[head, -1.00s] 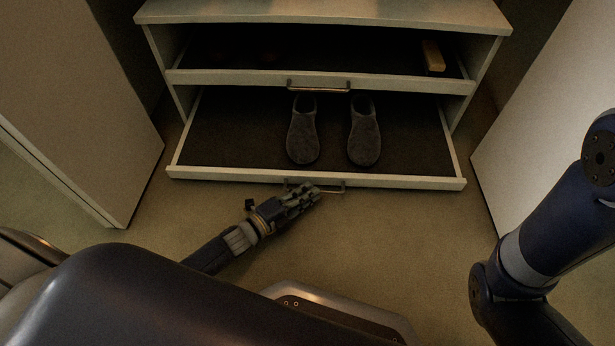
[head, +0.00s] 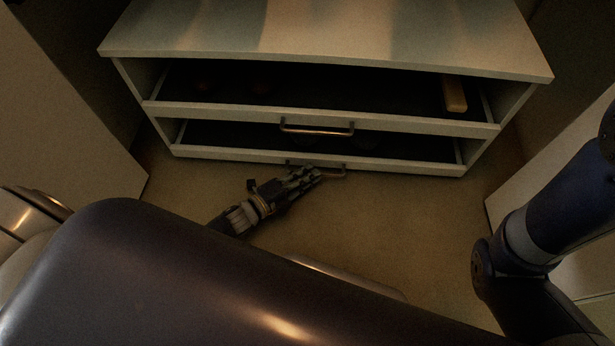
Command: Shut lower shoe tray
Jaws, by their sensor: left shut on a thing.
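The lower shoe tray (head: 230,154) is mostly inside the cabinet (head: 330,38), with its front still a little forward of the upper tray (head: 220,112). The grey slippers in it are almost wholly hidden under the upper tray. The lower tray's handle (head: 333,173) is a thin metal bar at the middle of its front. My left gripper (head: 312,174) is at the left part of this handle and shut on it. Of my right arm, only dark links show at the right edge; its gripper is out of view.
The upper tray has a metal handle (head: 317,129) and holds a tan block (head: 454,93) at its right. Pale panels stand at left (head: 60,110) and right (head: 540,190). The floor (head: 400,225) before the cabinet is clear.

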